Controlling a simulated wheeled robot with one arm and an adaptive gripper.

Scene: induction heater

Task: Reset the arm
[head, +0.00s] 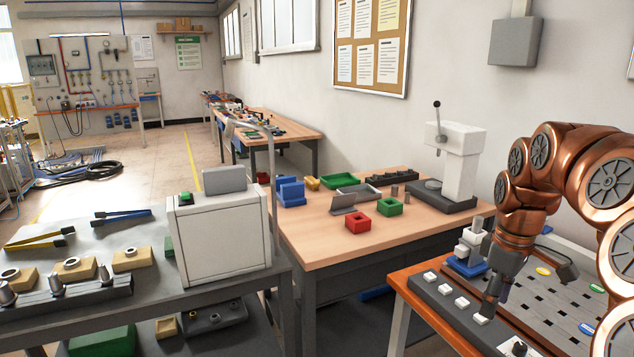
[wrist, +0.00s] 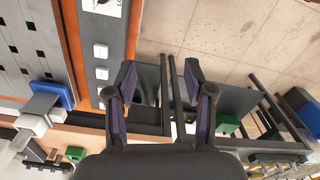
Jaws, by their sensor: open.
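My copper-coloured arm reaches in from the right of the head view. My gripper (head: 488,300) points down over the front of the orange-edged table (head: 405,285), close to a dark strip (head: 436,289) with several white square buttons. Whether it touches the strip cannot be told from the head view. In the wrist view my gripper (wrist: 160,78) has its two dark fingers spread apart with nothing between them. The dark strip with white buttons (wrist: 101,74) lies to the left of the fingers there, and floor shows at the upper right.
A perforated grey panel (head: 560,295) and a blue-based white device (head: 468,248) are beside my gripper. A wooden table (head: 310,240) holds a white press (head: 460,160), a red block (head: 357,224) and a green block (head: 390,207). A white box machine (head: 222,235) stands on the left bench.

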